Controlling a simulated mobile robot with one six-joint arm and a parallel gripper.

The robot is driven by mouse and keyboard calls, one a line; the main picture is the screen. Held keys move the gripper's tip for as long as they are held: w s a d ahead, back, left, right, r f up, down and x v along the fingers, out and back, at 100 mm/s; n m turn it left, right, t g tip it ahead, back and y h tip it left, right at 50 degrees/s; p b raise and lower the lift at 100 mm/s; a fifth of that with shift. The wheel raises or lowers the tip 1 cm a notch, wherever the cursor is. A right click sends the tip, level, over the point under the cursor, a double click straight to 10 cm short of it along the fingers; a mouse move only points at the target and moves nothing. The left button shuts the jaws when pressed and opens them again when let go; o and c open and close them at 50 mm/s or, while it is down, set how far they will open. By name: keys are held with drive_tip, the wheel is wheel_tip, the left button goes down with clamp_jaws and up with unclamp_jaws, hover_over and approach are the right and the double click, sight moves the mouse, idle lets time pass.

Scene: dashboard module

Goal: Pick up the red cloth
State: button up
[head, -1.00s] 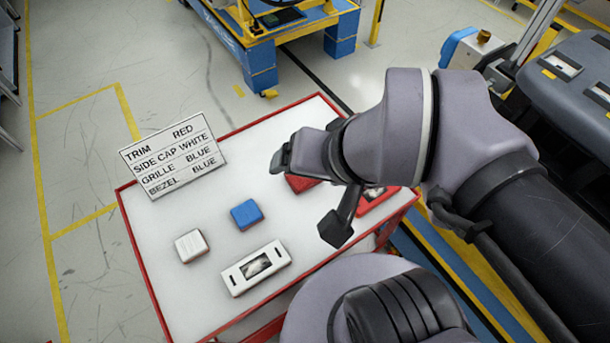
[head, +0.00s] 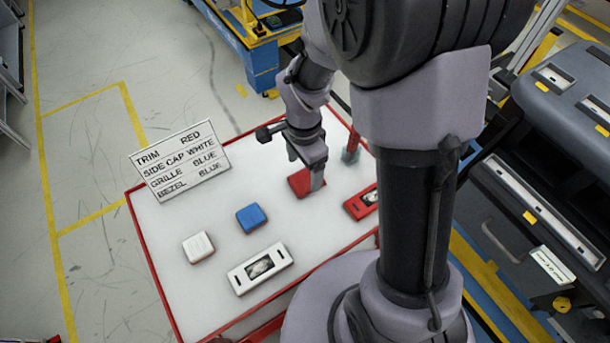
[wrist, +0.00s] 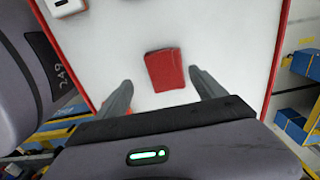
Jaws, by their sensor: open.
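The red cloth (head: 300,186) is a small folded square lying flat on the white table top (head: 215,290). It also shows in the wrist view (wrist: 165,70), centred ahead of the fingers. My gripper (head: 305,170) points down at the cloth, and one finger hides part of it in the head view. In the wrist view, my gripper (wrist: 160,78) is open, with one finger on each side of the cloth and nothing held. I cannot tell the exact height of the fingertips above the table.
A blue cloth (head: 251,218) and a white cloth (head: 198,247) lie left of the red one. A white panel (head: 260,268) and a red panel (head: 361,203) lie nearer me. A lettered sign (head: 181,161) stands at the left edge. A red upright object (head: 352,148) stands right of my gripper.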

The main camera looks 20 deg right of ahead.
sight(304, 181)
drive_tip(key=f, duration=0.2)
drive_tip(key=f+b, duration=0.1)
drive_tip(key=f, duration=0.1)
drive_tip(key=f+b, duration=0.1)
drive_tip(key=f, duration=0.1)
drive_tip(key=shift+w+d+f, duration=0.1)
drive_tip(key=shift+w, duration=0.2)
drive_tip(key=shift+c, duration=1.3)
drive_tip(key=c, duration=1.3)
wheel_tip(304, 181, up, 4)
drive_tip(key=p, duration=0.2)
drive_tip(key=shift+r+p, duration=0.25)
drive_tip(key=shift+p, duration=0.15)
drive_tip(key=s+b, duration=0.2)
drive_tip(key=s, duration=0.8)
drive_tip(key=shift+s+d, duration=0.1)
drive_tip(key=shift+s, duration=0.1)
drive_tip(key=b, duration=0.3)
drive_tip(key=shift+s+f, duration=0.35)
drive_tip(key=shift+s, duration=0.05)
drive_tip(key=s+b, duration=0.1)
drive_tip(key=b, duration=0.3)
drive_tip(key=shift+s, duration=0.2)
drive_tip(key=shift+s+r+b, duration=0.4)
drive_tip(key=shift+s+b, duration=0.25)
drive_tip(key=shift+s, duration=0.25)
drive_tip(key=shift+s+r+b, duration=0.35)
drive_tip(key=shift+s+b, duration=0.3)
drive_tip(key=shift+s, duration=0.2)
